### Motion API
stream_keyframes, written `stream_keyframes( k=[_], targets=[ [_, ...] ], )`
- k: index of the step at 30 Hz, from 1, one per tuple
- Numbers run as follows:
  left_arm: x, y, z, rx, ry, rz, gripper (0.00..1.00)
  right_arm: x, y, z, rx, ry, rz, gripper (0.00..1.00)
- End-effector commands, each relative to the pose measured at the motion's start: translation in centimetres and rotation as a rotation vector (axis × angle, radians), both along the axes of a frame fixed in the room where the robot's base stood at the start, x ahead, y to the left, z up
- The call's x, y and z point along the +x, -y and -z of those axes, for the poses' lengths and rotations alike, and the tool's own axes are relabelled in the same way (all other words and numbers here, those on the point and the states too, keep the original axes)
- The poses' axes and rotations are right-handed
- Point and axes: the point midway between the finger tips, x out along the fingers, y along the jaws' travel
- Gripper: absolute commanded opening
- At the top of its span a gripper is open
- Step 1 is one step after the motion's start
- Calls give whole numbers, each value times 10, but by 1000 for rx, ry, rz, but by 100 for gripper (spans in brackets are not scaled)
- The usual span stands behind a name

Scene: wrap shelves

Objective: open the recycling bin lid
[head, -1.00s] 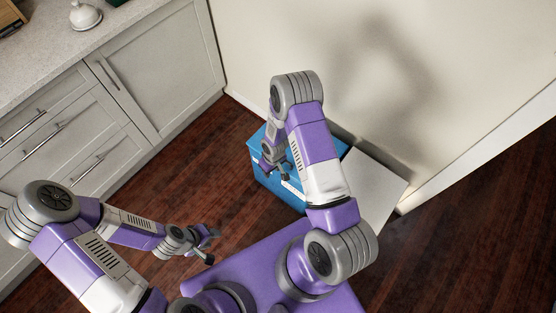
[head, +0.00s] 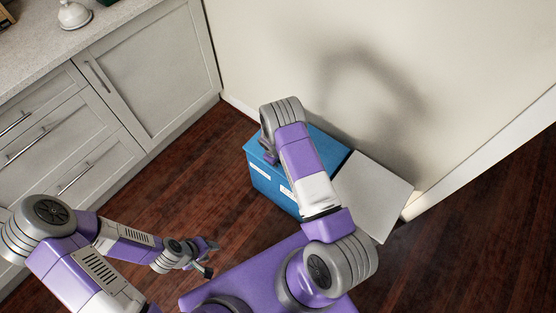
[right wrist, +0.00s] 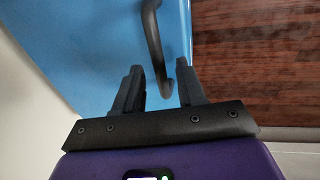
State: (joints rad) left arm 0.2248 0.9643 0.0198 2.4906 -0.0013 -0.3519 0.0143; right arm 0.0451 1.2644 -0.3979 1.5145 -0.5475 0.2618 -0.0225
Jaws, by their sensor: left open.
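The blue recycling bin (head: 267,188) stands on the floor against the wall, with its lid (head: 328,142) lying shut as far as I can see. In the right wrist view its blue surface (right wrist: 90,40) fills the upper left, with a dark curved handle (right wrist: 152,35) at its edge. My right gripper (right wrist: 160,72) is open, and the lower end of the handle lies between its fingers. I cannot tell whether they touch it. In the head view my right arm hides most of that gripper. My left gripper (head: 208,258) is open and empty above the floor, left of the bin.
A white box-like thing (head: 375,195) stands directly right of the bin. Pale cabinets (head: 150,75) and a countertop (head: 50,50) with a white object (head: 73,14) are at the left. The wooden floor (head: 195,190) between the cabinets and bin is clear.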

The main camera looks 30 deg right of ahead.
Motion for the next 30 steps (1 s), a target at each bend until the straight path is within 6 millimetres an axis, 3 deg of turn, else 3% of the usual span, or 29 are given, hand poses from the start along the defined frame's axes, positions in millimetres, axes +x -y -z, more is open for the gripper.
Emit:
stream_keyframes(
  k=[6,14,30],
  targets=[
    [0,0,0,0,0,0,43,0,0,0,1,0,0,38],
    [0,0,0,0,0,0,43,0,0,0,1,0,0,0],
    [0,0,-1,0,0,0,43,3,-2,-9,27,-8,-6,0]
  ],
)
